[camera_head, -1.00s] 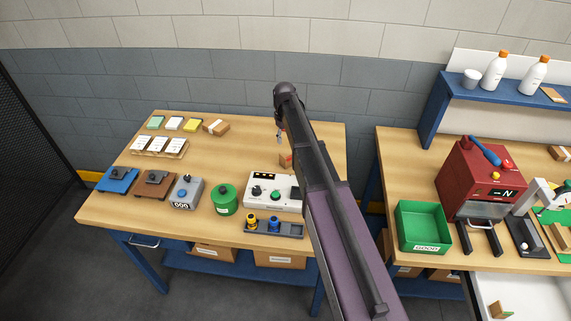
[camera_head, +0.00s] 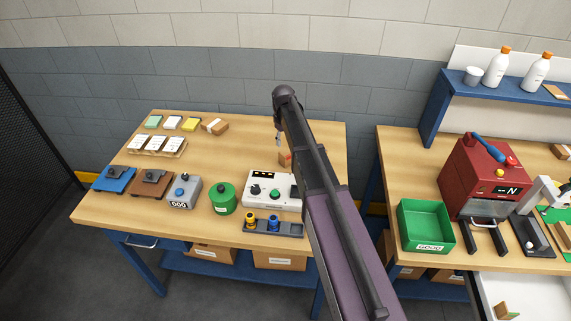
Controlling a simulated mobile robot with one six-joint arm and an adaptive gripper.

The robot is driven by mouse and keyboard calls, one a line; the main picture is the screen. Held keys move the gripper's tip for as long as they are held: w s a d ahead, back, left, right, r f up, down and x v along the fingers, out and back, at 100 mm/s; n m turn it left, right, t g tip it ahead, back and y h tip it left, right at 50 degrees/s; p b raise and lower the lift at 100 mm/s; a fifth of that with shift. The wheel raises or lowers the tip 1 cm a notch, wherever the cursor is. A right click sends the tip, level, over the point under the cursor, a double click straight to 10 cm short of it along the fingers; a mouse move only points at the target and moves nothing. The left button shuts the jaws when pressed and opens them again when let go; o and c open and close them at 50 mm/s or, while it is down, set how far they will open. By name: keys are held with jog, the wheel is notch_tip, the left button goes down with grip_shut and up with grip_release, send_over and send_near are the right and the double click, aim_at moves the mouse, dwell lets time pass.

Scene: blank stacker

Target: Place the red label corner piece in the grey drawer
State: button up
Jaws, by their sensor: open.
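My gripper (camera_head: 278,138) shows only as a small part below the arm's far end, over the back right of the left bench; it is open. A pale grey drawer (camera_head: 535,292) stands open under the right bench at the lower right. A small wooden corner-shaped piece (camera_head: 503,309) lies in it; its label colour is unclear.
The left bench (camera_head: 240,150) holds label stacks, stampers, a green pot (camera_head: 222,198) and a white control box (camera_head: 262,188). The right bench holds a green GOOD bin (camera_head: 424,226) and a red press (camera_head: 478,172). A gap separates the benches.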

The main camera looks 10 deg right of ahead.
jog(key=b, duration=0.5)
send_over(283, 166)
jog(key=shift+w+d+f, duration=0.1)
jog(key=shift+w+f, duration=0.05)
jog(key=shift+f, duration=0.85)
jog(key=shift+w+d+f, duration=0.1)
jog(key=shift+f, duration=0.9)
jog(key=shift+w+d+f, duration=0.1)
jog(key=shift+w+f, duration=0.05)
jog(key=shift+f, duration=0.85)
jog(key=shift+a+f+b, duration=0.2)
jog(key=shift+f+b, duration=1.1)
jog(key=shift+b, duration=0.1)
jog(key=shift+a+f+b, duration=0.15)
jog(key=shift+f+b, duration=1.15)
jog(key=shift+b, duration=0.1)
grip_shut()
